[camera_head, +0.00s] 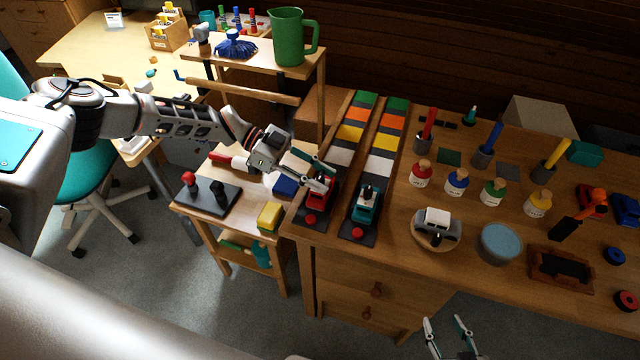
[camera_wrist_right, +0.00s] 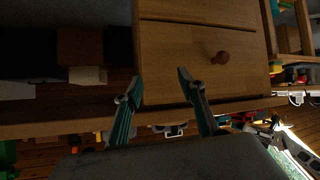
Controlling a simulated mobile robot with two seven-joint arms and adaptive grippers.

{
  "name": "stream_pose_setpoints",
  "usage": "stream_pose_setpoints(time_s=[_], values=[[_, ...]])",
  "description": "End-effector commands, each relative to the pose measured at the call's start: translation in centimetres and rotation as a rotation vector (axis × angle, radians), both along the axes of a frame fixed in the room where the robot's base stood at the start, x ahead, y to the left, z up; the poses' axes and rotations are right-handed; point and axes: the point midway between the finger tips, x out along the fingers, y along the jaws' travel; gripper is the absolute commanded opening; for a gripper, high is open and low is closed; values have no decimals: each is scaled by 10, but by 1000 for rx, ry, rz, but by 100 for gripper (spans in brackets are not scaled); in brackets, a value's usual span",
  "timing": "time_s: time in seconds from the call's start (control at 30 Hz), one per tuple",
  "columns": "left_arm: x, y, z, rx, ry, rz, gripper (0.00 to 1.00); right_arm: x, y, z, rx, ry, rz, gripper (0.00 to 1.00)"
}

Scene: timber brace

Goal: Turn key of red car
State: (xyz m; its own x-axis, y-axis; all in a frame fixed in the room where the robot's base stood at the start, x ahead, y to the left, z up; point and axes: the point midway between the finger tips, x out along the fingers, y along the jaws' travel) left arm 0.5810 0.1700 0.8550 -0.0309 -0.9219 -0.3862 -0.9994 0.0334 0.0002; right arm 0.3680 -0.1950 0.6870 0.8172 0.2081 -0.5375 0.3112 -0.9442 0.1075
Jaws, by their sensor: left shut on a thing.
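The red car (camera_head: 313,201) stands at the near end of the left striped track (camera_head: 341,157) on the desk, just behind a red button (camera_head: 310,219). My left gripper (camera_head: 326,180) reaches in from the left and is at the top of the red car. Its fingers are shut on the small key there, which they mostly hide. My right gripper (camera_head: 451,327) is at the bottom edge of the head view, in front of the desk drawers and away from the cars. Its fingers are apart and empty in the right wrist view (camera_wrist_right: 158,92).
A teal car (camera_head: 367,207) stands on the parallel track close to the right. A wooden dish with a toy car (camera_head: 436,223) and several small bottles are further right.

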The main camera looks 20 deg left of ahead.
Motion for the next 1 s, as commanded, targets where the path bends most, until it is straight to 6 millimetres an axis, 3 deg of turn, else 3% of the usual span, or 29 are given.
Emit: stream_pose_setpoints(time_s=[0.03,0.1,0.4,1.0], values=[[2,-1,-8,-1,-2,-37,10,-2,-1,-19,-2,9,0,40],[1,-1,-9,-2,0,-88,9,-6,-2,-35,-7,21,0,40],[0,-1,-8,-4,5,-258,10,-25,-8,-93,-23,76,2,40],[-1,-2,0,-5,1,-347,9,-5,-16,-83,-48,28,-2,40]])
